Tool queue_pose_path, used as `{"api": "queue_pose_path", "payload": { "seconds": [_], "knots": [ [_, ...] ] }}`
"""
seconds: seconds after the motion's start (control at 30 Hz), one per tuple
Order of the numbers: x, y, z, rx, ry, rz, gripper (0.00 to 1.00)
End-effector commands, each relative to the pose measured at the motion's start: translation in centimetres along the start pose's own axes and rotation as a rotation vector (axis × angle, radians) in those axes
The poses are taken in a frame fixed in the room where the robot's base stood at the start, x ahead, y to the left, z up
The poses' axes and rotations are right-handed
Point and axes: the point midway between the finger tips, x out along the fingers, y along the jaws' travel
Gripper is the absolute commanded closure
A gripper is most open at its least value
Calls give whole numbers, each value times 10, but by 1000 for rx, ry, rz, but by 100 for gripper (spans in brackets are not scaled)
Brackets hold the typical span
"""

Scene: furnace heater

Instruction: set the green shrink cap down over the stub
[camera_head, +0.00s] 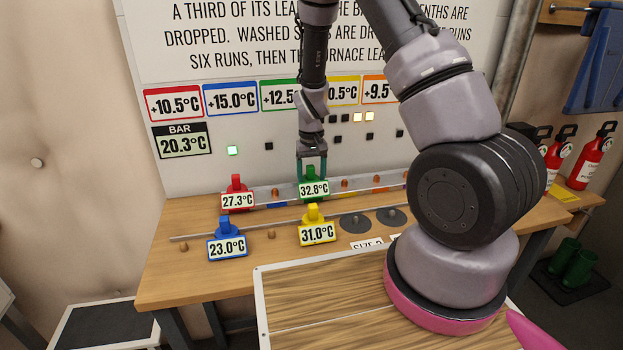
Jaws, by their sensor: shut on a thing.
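The green shrink cap (314,188) carries a white label reading 32.8°C. It is at the back of the workbench, in line with the metal bar. My gripper (312,172) points down from above and is shut on the top of the cap. The cap hides whatever is directly under and behind it, so I cannot tell whether it touches the bar or sits over a stub. Small copper-coloured stubs show along the bar, such as one (345,183) just right of the cap and one (275,192) to its left.
A red cap (237,198) reading 27.3°C stands left of the green one. A blue cap (228,244) and a yellow cap (317,228) stand nearer the front. Dark round discs (355,222) lie right of the yellow cap. My arm covers the bench's right part.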

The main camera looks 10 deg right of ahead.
Motion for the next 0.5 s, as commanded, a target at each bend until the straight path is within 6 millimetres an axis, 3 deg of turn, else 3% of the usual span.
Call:
{"api": "queue_pose_path", "payload": {
  "seconds": [0.17, 0.2, 0.27, 0.5],
  "knots": [
    [4, 0, 0, 0, 0, 0, 89],
    [3, 0, 0, 0, 1, 0, 19],
    [3, 0, 0, 0, 1, 0, 0],
    [2, 0, 0, 0, 0, 0, 0]
  ]
}}
